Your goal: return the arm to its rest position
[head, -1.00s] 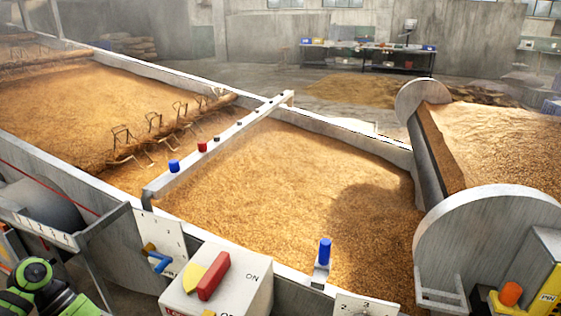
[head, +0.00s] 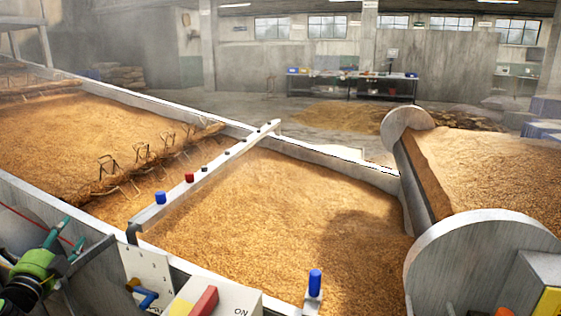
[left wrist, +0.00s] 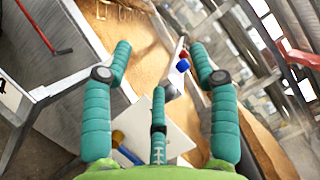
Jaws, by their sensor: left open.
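My left gripper (head: 72,236) is at the lower left of the head view, green with teal fingers, in front of the near wall of the grain bed. In the left wrist view the left gripper (left wrist: 160,62) has its teal padded fingers spread, with nothing between them. The blue and red knobs beyond the fingers are apart from them. My right gripper is not in view.
A control box with a red handle (head: 204,301) and a panel with a blue lever (head: 147,297) stand near my left gripper. A knobbed beam (head: 215,172) crosses the grain bed (head: 290,215). A round-ended trough (head: 480,260) stands at right.

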